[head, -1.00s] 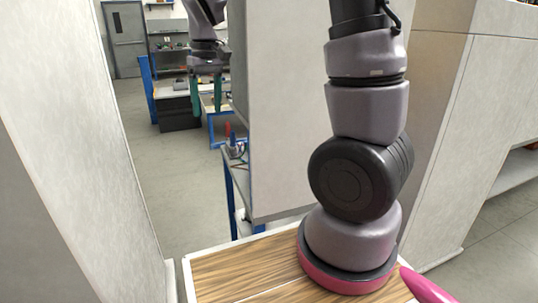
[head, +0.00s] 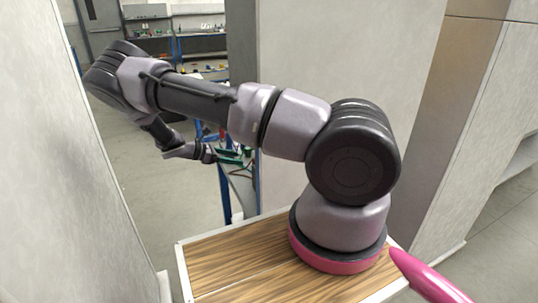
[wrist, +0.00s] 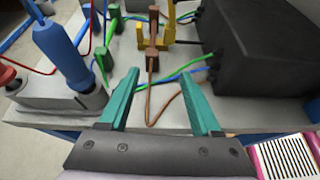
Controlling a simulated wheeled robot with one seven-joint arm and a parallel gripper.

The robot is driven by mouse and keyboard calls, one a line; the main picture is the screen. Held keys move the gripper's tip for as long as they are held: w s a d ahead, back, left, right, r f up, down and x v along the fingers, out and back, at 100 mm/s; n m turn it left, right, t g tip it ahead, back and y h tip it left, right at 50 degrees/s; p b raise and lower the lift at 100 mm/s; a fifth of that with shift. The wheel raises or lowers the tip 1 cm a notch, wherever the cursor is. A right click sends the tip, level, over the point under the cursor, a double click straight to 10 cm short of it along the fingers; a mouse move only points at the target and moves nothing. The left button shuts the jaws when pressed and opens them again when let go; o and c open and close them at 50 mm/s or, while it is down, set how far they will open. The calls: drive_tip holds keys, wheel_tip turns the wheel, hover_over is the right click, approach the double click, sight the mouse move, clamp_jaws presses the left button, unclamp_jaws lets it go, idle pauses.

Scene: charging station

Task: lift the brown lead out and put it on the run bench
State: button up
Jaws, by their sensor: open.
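The brown lead (wrist: 153,38) shows in the wrist view as an upright brown plug beside a yellow forked piece (wrist: 178,28). Its thin brown cable runs down and loops toward the front edge of the grey surface. My gripper (wrist: 160,76) is open, its two teal fingers apart. The brown cable shows between the fingers, and the plug is beyond the fingertips. I cannot tell whether the fingers touch the cable. In the head view my gripper (head: 236,154) is over the blue-legged stand, small and partly hidden. I cannot make out the brown lead there, nor identify the run bench.
A black box (wrist: 262,45) stands right of the lead, with green and blue cables near it. A blue cylinder (wrist: 62,48), green clips (wrist: 101,62) and a red knob (wrist: 9,76) stand left. A pink-edged striped thing (wrist: 288,155) is at lower right. Pale walls flank my arm.

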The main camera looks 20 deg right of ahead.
sight(253, 160)
drive_tip(key=shift+n+h, duration=0.3)
drive_tip(key=x, duration=0.2)
drive_tip(key=w+x, duration=0.1)
drive_tip(key=x, duration=0.2)
drive_tip(key=shift+d+f, duration=0.15)
drive_tip(key=shift+f, duration=0.1)
drive_tip(key=shift+w+f+x, duration=0.1)
drive_tip(key=shift+f+x, duration=0.05)
drive_tip(key=shift+x, duration=1.3)
drive_tip(key=shift+w+f+x, duration=0.1)
drive_tip(key=shift+w+x, duration=0.05)
drive_tip(key=shift+x, duration=1.35)
clamp_jaws()
